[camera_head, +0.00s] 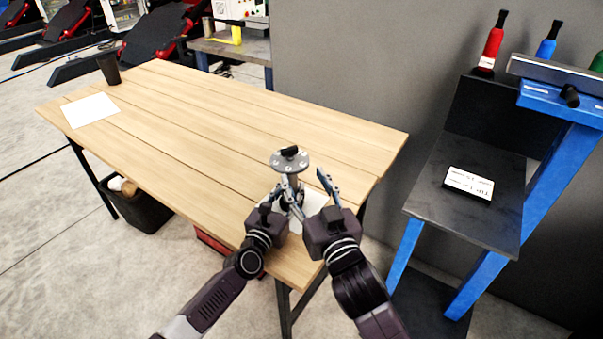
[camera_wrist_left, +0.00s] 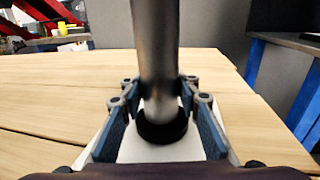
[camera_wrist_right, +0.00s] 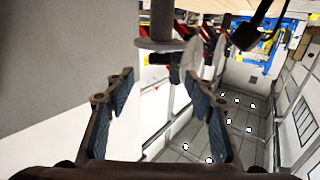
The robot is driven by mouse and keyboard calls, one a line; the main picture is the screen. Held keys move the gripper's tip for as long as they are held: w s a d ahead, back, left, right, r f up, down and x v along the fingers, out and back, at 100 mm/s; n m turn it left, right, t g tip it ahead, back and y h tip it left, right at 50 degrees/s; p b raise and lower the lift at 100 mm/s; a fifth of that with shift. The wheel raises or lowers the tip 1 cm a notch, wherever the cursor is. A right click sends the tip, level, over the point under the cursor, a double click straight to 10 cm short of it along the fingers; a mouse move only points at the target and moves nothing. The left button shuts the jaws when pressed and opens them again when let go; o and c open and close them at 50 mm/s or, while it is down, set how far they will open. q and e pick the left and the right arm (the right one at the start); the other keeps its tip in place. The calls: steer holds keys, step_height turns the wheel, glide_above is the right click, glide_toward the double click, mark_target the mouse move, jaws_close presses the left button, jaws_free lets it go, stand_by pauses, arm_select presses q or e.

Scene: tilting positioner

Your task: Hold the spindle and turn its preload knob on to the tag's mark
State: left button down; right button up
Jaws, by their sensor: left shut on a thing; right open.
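The spindle is a grey upright shaft with a round grey disc (camera_head: 290,160) and a small black knob (camera_head: 289,151) on top. It stands near the table's front right corner. My left gripper (camera_head: 287,194) is shut on the shaft; the left wrist view shows the shaft (camera_wrist_left: 156,50) between its fingers, above a black collar (camera_wrist_left: 162,127). My right gripper (camera_head: 312,188) is open and empty, just right of the spindle. In the right wrist view, the disc (camera_wrist_right: 160,44) and the black knob (camera_wrist_right: 165,60) appear inverted beyond its fingers. A white lettered tag (camera_head: 469,181) lies on the dark shelf at the right.
The wooden table (camera_head: 220,130) is mostly clear. A white sheet (camera_head: 91,110) and a dark cup (camera_head: 108,68) are at its far left. A blue-legged stand with a dark shelf (camera_head: 440,215) is at the right, with colored bottles (camera_head: 491,48) above. A grey wall stands behind.

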mark_target(290, 153)
steer(key=x, duration=1.2)
steer(key=shift+f, duration=0.1)
steer(key=c, duration=1.2)
steer(key=shift+a+m+h, duration=0.1)
steer(key=shift+m+h, duration=0.4)
steer(key=shift+h, duration=0.6)
steer(key=o, duration=1.2)
steer(key=shift+d, duration=0.2)
